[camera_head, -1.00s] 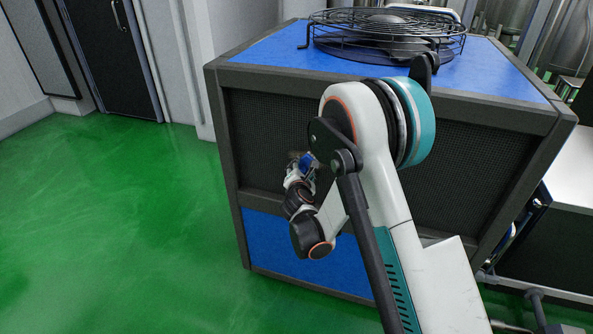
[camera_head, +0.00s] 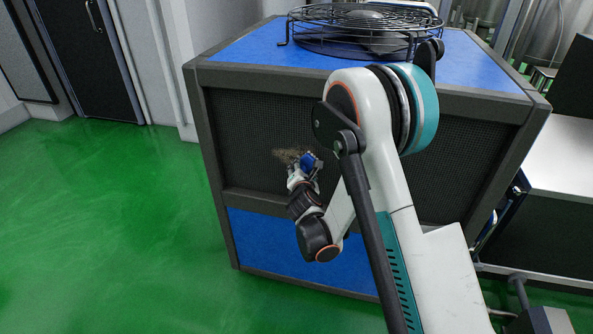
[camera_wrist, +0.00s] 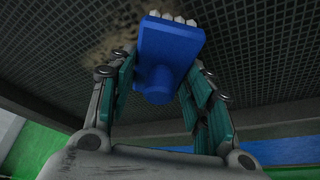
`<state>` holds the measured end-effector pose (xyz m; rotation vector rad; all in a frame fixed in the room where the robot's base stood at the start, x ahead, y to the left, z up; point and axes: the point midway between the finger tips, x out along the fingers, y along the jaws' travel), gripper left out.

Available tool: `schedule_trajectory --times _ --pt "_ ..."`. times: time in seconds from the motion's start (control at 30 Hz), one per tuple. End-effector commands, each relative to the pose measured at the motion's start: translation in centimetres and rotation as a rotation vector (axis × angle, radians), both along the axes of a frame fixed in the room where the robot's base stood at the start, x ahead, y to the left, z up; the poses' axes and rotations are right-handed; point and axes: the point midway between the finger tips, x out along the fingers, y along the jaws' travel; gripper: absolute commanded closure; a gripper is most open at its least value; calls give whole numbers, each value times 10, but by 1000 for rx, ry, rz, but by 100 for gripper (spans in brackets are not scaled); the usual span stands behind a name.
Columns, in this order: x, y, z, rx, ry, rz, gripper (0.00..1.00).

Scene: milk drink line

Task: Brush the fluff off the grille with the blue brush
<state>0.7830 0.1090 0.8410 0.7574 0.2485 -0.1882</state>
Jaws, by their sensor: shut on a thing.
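The grille (camera_head: 245,125) is a dark mesh panel on the front of a large blue and grey unit. Tan fluff (camera_head: 288,156) clings to it in a patch just left of the brush head; it also shows in the wrist view (camera_wrist: 112,45), behind and left of the brush. The blue brush (camera_wrist: 172,50) has pale bristles along its far edge, up close to the mesh. Whether the bristles touch it I cannot tell. My gripper (camera_wrist: 158,92) is shut on the brush's round blue handle, its teal-padded fingers on both sides.
A round wire fan guard (camera_head: 365,25) sits on top of the unit. The unit's dark frame edges (camera_head: 215,180) border the grille. A white-topped table (camera_head: 570,165) stands at right. Green floor (camera_head: 100,230) is clear at left.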

Motion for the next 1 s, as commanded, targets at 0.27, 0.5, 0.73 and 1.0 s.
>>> schedule_trajectory --times 0.27,0.5,0.73,1.0 --pt "-3 -14 0 -1 1 -3 73" --pt "-9 -28 0 0 1 -5 73" --pt "-15 -43 0 -1 1 -5 73" --pt "-16 -42 11 -1 0 -3 73"
